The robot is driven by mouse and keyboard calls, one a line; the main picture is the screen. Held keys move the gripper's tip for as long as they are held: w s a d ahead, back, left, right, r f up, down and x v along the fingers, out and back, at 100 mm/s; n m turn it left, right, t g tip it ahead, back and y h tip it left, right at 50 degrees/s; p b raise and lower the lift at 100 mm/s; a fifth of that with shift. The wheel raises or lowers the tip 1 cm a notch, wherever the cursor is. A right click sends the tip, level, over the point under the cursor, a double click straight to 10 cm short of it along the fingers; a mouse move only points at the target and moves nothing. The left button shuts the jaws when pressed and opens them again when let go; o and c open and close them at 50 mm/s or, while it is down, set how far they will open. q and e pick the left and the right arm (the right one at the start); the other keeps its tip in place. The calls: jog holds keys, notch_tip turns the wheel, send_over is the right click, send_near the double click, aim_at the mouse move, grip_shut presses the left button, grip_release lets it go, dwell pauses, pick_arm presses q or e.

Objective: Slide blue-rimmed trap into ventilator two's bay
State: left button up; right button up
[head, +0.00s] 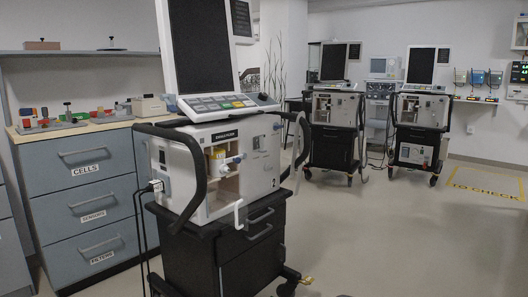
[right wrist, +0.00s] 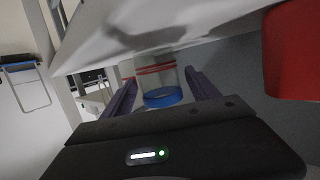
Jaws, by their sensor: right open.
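A clear jar with a blue rim (right wrist: 163,97) and a red band above it shows in the right wrist view. My right gripper (right wrist: 160,76) is open, with one finger on each side of the jar in the picture. Whether the fingers touch it cannot be told. In the head view the nearest ventilator (head: 215,150) stands on a black cart. My left gripper is not in view.
Two more ventilators (head: 334,108) (head: 420,110) on carts stand at the back. A grey drawer cabinet (head: 90,205) with small items on top is at the left. The floor (head: 400,235) at right is clear. A red object (right wrist: 292,50) is close at the right in the wrist view.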

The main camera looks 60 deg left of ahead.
jog(key=shift+c, duration=0.2)
dwell(0.4)
jog(key=c, duration=1.3)
